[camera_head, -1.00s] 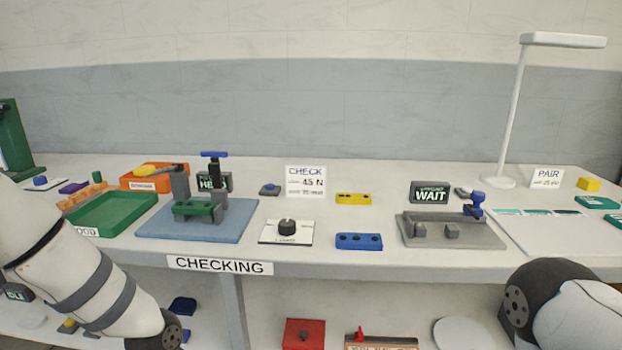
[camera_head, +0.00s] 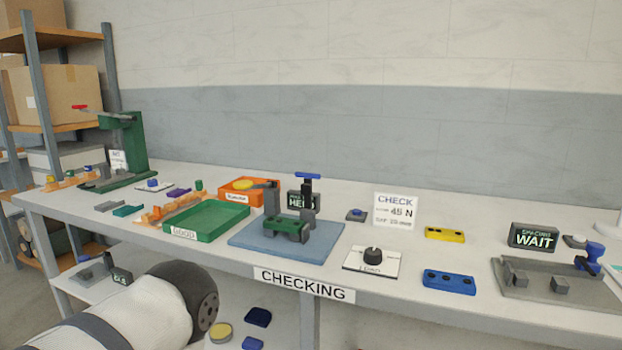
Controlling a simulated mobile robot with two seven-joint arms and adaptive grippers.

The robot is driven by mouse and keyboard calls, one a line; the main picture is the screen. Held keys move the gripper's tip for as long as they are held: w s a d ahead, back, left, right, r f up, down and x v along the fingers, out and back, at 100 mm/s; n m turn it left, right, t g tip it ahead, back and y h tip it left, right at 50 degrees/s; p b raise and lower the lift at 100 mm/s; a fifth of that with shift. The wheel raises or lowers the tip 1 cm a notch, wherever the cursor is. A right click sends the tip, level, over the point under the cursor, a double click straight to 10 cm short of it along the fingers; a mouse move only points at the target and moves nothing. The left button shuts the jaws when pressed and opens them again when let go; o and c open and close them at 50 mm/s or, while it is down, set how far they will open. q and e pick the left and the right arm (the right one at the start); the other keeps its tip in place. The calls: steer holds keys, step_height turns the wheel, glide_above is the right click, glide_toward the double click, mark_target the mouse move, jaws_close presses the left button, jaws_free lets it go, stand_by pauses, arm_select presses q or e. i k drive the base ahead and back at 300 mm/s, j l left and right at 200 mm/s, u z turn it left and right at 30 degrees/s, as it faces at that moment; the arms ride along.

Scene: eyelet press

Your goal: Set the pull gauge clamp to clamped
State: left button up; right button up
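The pull gauge (camera_head: 290,226) stands on a blue base plate (camera_head: 252,238) behind the CHECKING label. It has a green block in front, grey uprights, and a blue T-shaped handle (camera_head: 307,176) on top of a dark stem. A dark lever with a yellow end (camera_head: 245,184) reaches left from the left upright. A small display (camera_head: 297,198) behind it shows letters starting "HE", partly hidden by the stem. I cannot tell the clamp's state for certain. Part of my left arm shows at lower left; neither gripper is in view.
A green tray (camera_head: 207,222) and an orange bin (camera_head: 262,190) stand left of the gauge. A LOAD knob (camera_head: 373,255), a blue block (camera_head: 449,281), a yellow block (camera_head: 445,234) and a grey fixture (camera_head: 520,292) with a WAIT display (camera_head: 534,238) stand right.

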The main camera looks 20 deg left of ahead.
mark_target(306, 188)
steer(key=i+j+z, duration=0.25)
steer(key=j+z, duration=0.15)
steer(key=j, duration=0.45)
steer(key=i+j+z, duration=0.1)
steer(key=j+z, duration=0.3)
steer(key=j, duration=0.5)
steer(key=j+z, duration=0.4)
steer(key=j, duration=0.5)
